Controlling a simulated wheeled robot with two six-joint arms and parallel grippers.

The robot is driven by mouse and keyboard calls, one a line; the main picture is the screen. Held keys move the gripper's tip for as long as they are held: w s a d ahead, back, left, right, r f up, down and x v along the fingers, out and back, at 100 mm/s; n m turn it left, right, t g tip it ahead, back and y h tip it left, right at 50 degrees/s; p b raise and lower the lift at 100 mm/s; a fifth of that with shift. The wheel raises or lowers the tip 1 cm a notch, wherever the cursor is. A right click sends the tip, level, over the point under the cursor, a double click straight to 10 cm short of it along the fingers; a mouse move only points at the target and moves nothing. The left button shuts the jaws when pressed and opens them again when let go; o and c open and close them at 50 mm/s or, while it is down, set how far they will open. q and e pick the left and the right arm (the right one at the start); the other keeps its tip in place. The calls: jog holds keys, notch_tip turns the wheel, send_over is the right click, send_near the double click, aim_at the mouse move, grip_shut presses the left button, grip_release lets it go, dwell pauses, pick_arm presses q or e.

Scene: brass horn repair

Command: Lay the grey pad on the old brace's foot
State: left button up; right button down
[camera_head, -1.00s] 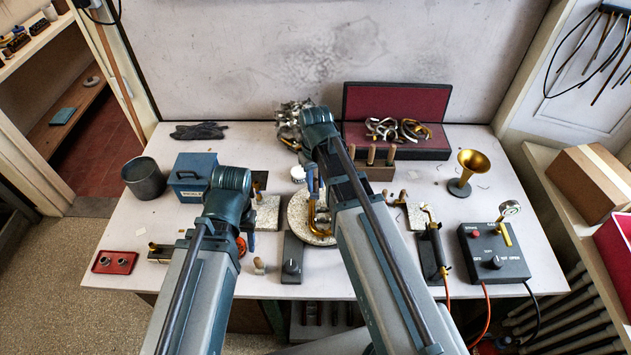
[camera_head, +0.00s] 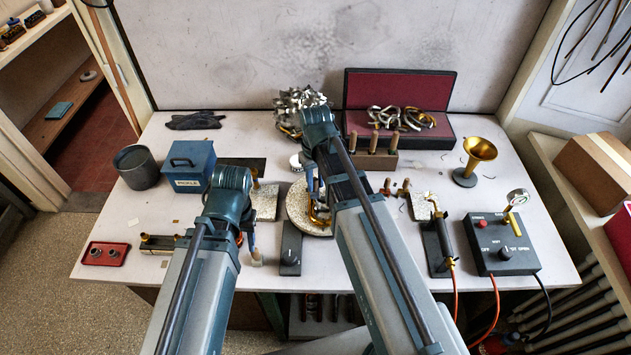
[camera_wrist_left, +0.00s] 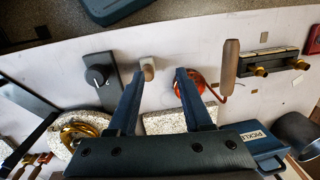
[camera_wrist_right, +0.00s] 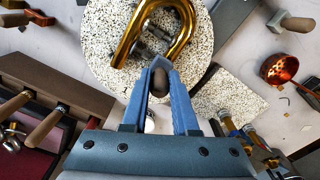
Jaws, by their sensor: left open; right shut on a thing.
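The brass U-shaped tube (camera_wrist_right: 124,45) lies on a round speckled plate (camera_wrist_right: 100,65); the tube also shows in the left wrist view (camera_wrist_left: 82,131). A grey metal brace (camera_wrist_right: 152,31) spans inside its bend; I cannot clearly tell its foot from the rest. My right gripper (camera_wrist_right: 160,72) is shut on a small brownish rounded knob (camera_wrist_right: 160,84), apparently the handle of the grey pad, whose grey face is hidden. It hangs beside the tube, over the plate. My left gripper (camera_wrist_left: 163,72) is open and empty above the bench's front left.
A tool rack (camera_head: 368,160) stands behind the plate. A knob box (camera_head: 291,250) is in front; a torch (camera_head: 438,248) and control box (camera_head: 500,243) stand right.

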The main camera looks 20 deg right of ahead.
jog(key=shift+f+b, duration=0.35)
jog(key=shift+b, duration=0.05)
jog(key=c, duration=0.6)
grip_release()
jog(key=o, duration=0.5)
notch_tip(320, 180, up, 7)
jog(key=p, duration=0.7)
